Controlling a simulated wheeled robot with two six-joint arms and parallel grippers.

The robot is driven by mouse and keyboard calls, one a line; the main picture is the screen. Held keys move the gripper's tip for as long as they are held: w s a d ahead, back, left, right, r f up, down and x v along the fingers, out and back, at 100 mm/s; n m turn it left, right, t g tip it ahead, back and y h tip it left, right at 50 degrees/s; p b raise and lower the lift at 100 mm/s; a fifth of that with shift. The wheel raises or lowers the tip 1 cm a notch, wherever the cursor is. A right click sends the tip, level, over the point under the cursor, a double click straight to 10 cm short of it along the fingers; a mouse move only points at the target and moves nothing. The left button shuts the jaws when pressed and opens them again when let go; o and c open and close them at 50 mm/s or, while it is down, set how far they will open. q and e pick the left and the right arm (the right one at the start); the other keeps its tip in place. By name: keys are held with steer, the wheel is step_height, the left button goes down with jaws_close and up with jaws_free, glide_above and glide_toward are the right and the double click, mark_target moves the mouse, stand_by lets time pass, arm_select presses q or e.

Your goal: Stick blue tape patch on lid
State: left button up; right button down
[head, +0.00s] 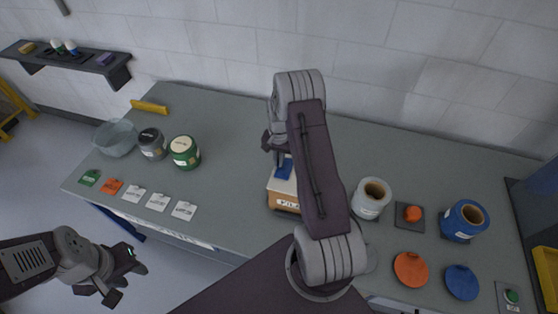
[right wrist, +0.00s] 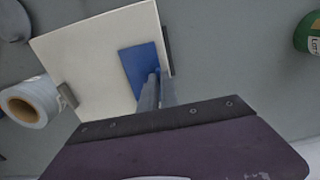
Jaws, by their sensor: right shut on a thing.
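The blue tape patch (head: 284,170) is over the pale lid (head: 281,184) of the brown film box (head: 283,202) near the table's middle. In the right wrist view, the patch (right wrist: 138,66) lies over the cream lid (right wrist: 88,62), near one edge. My right gripper (right wrist: 157,84) is shut on the patch at its near corner. I cannot tell whether the patch touches the lid. My right arm hides part of the box in the head view. My left gripper (head: 124,284) is open and empty, off the table's front edge.
Orange (head: 411,269) and blue (head: 461,282) discs lie in front. Jars (head: 185,152), a bowl (head: 116,138) and several cards (head: 158,202) are left.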

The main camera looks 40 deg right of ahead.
steer(key=shift+f, duration=0.4)
stand_by(1.2)
steer(key=c, duration=1.1)
jaws_free()
steer(key=shift+s+a, duration=0.1)
steer(key=shift+o, duration=0.2)
steer(key=shift+r+p, duration=0.55)
steer(key=shift+r, duration=0.35)
steer(key=shift+r+p, duration=0.7)
steer(key=shift+r, duration=0.3)
steer(key=shift+r+p, duration=1.2)
steer(key=shift+r, duration=0.45)
